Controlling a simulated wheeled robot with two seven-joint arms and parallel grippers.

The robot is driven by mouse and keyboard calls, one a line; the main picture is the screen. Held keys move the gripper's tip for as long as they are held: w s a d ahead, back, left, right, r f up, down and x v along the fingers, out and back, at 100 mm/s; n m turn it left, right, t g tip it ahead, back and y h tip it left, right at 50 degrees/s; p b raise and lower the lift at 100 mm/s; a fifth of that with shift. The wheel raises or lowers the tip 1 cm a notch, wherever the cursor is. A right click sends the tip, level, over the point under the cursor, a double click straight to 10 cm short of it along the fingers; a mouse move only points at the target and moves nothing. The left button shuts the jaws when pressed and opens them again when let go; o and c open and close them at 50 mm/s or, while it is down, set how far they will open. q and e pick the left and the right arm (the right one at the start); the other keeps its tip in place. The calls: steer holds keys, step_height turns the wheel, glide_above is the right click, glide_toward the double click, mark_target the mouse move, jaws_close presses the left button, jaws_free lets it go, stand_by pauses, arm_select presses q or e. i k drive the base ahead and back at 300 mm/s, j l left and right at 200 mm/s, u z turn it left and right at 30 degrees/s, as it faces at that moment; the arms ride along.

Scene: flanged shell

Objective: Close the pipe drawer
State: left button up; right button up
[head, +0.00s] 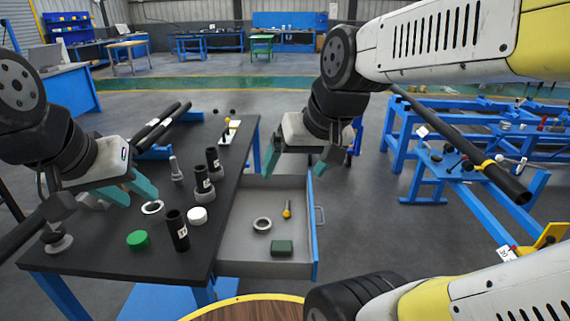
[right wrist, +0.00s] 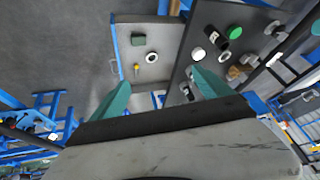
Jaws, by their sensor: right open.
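The pipe drawer (head: 245,258) stands pulled out from the right side of the black table. Its blue front panel (head: 314,235) carries a handle (head: 320,215) on the outer face. The drawer and its front edge (right wrist: 115,50) also show in the right wrist view. Inside lie a metal ring (head: 262,224), a yellow-handled tool (head: 287,209) and a green box (head: 281,247). My right gripper (head: 295,167) is open and empty, above the far end of the drawer, apart from the handle. My left gripper (head: 118,196) is open and empty above the table's left part.
The black table (head: 105,245) holds dark pipes (head: 178,230), a green cap (head: 138,240), a white cap (head: 197,215) and several fittings. A blue rack (head: 470,180) with a long black pipe stands at the right. Bare floor (head: 360,235) lies between drawer and rack.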

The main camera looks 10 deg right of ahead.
mark_target(243, 252)
steer(key=i+l, duration=0.1)
steer(key=l, duration=1.4)
steer(key=i+j+z, duration=0.1)
steer(key=i+j, duration=0.15)
steer(key=j, duration=0.25)
steer(key=z, duration=0.05)
